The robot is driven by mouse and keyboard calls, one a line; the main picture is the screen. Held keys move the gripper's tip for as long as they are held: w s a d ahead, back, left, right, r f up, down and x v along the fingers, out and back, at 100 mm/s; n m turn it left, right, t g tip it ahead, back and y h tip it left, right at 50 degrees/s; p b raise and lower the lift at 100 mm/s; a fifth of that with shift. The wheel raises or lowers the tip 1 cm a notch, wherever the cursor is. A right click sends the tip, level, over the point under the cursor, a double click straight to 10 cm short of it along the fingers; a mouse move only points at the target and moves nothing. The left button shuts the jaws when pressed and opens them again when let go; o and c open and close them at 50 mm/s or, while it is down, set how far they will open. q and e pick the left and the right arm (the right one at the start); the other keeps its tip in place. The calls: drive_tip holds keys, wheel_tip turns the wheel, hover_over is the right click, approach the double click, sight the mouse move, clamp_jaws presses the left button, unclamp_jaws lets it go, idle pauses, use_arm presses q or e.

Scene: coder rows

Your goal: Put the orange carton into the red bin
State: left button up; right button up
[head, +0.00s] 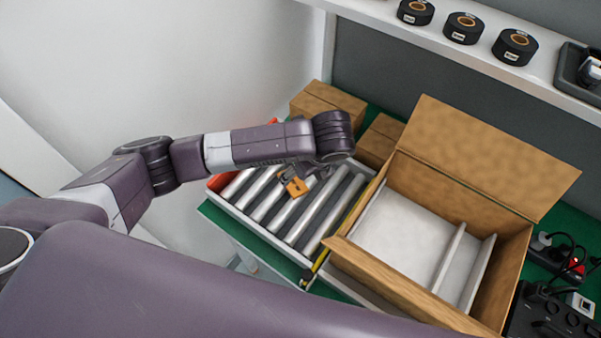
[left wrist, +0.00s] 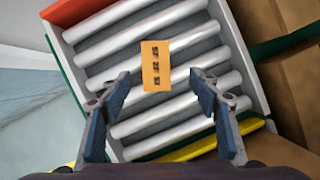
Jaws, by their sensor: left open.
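The orange carton (head: 296,187) is small and lies on the grey rollers in the head view. In the left wrist view the carton (left wrist: 156,66) shows dark marks on its top and lies ahead, between the lines of the two fingers. My left gripper (head: 304,176) is open and empty over the rollers, close to the carton. Its fingers (left wrist: 160,80) stand wide on either side in the left wrist view, apart from the carton. I see no red bin in these views. My right gripper is not in view.
The roller tray (head: 247,220) has a red-orange end and a yellow strip along one side. A large open cardboard box (head: 390,272) with white dividers stands to its right. Closed brown boxes (head: 325,100) stand behind. A shelf (head: 440,38) with black rolls runs above.

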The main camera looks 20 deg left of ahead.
sight(293, 182)
use_arm(q)
drive_tip(key=f, duration=0.1)
drive_tip(key=a+f, duration=0.1)
drive_tip(key=f+p, duration=0.1)
drive_tip(key=shift+s+a+f, duration=0.15)
drive_tip(key=shift+a+f, duration=0.1)
drive_tip(key=x, duration=0.2)
drive_tip(key=shift+d+f, duration=0.1)
drive_tip(key=shift+f, duration=0.15)
drive_tip(key=shift+w+f+p, duration=0.3)
drive_tip(key=shift+c, duration=0.4)
drive_tip(key=c, duration=0.8)
drive_tip(key=shift+c, duration=0.6)
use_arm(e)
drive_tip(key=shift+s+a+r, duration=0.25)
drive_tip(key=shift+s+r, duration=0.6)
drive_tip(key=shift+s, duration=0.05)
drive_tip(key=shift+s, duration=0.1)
